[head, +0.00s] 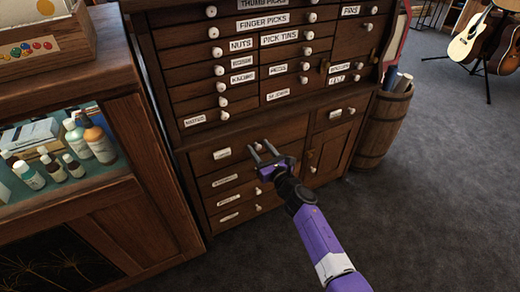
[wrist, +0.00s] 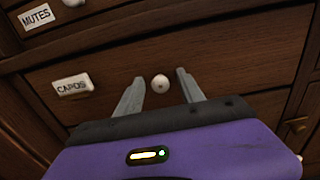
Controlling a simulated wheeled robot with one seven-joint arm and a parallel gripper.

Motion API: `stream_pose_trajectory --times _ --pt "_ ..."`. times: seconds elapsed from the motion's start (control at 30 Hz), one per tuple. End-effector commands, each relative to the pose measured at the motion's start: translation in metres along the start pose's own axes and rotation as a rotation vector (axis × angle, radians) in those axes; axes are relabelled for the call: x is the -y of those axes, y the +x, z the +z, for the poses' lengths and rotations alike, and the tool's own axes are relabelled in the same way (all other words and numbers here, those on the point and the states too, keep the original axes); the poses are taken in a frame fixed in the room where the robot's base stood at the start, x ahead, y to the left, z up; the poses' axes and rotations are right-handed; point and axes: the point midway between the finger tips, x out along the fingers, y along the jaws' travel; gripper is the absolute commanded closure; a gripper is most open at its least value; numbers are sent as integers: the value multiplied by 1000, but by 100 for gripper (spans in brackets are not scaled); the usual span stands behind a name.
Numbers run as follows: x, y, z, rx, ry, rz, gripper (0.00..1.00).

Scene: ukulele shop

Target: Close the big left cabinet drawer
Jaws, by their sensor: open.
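The big left drawer (head: 287,131) is the wide top one in the lower left part of the dark wooden cabinet (head: 160,75). In the wrist view its front (wrist: 235,72) carries a label reading CAPOS (wrist: 73,87) and a round white knob (wrist: 160,84). I cannot tell clearly how far the drawer stands out. My gripper (head: 260,146) is open and empty in front of this drawer. In the wrist view my gripper (wrist: 160,77) has its two fingertips pointing at the drawer front, with the knob between them; contact is not clear.
Several smaller drawers (head: 228,197) with white knobs lie below it. A cabinet door (head: 330,157) is to the right, then a wooden barrel (head: 383,128). A glass display counter (head: 120,190) stands close on the left. Grey carpet (head: 430,210) is clear on the right.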

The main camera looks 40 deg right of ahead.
Motion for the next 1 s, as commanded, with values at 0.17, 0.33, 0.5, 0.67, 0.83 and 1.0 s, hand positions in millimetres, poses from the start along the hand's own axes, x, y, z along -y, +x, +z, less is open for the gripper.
stream_pose_trajectory --times 0.17,0.33,0.5,0.67,0.83,1.0 --pt "0 -9 0 -2 1 -1 55" --pt "0 -35 0 -3 0 -1 55" --pt "0 -61 0 -2 0 0 55" --pt "0 -75 0 -1 0 0 55" --pt "0 -78 0 0 0 0 55" --pt "0 -78 0 0 0 0 55"
